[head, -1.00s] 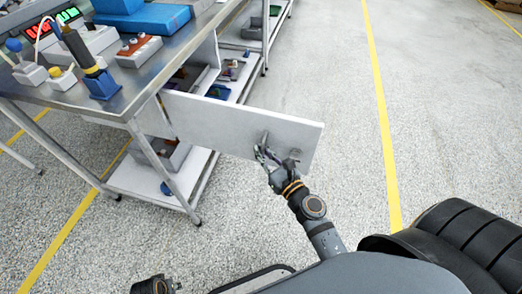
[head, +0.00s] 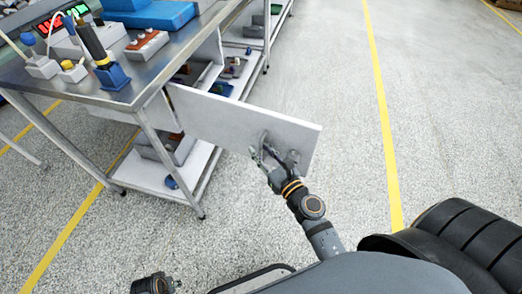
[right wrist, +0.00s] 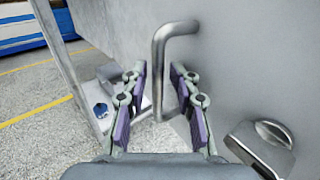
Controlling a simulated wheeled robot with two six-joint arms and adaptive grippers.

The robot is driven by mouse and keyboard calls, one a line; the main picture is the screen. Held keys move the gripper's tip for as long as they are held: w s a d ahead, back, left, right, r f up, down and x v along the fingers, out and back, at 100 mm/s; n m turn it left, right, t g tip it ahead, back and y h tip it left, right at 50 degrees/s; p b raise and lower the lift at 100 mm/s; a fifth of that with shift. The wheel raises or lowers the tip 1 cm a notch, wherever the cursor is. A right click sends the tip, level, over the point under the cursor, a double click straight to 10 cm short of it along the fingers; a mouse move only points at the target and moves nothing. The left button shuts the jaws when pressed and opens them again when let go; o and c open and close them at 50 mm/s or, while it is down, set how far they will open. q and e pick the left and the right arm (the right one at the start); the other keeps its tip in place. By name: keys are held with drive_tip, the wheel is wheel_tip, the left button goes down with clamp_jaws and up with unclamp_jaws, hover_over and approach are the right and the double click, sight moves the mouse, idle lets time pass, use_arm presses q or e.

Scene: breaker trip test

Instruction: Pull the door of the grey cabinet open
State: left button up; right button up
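The cabinet's pale grey door (head: 225,112) stands swung out from under the workbench, with the cabinet's inside partly showing behind it. A bar handle (head: 263,138) is on the door face; it shows large in the right wrist view (right wrist: 158,55). My right gripper (head: 273,157) is at the handle. In the right wrist view its fingers (right wrist: 159,72) are spread, with the handle bar between them and gaps on both sides. A lock-like metal fitting (right wrist: 265,142) is on the door right of the fingers.
The metal workbench (head: 150,82) carries a blue case (head: 150,14), a blue stand (head: 112,76) with a dark tool, and several small boxes. Its lower shelf (head: 140,172) holds a grey bin (head: 168,148). The floor right of the door is clear.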

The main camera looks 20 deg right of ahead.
drive_tip(key=shift+s, duration=0.1)
use_arm(q)
drive_tip(key=shift+s+f, duration=0.1)
drive_tip(key=shift+s, duration=0.15)
use_arm(e)
drive_tip(key=v, duration=1.1)
drive_tip(key=shift+s, duration=0.35)
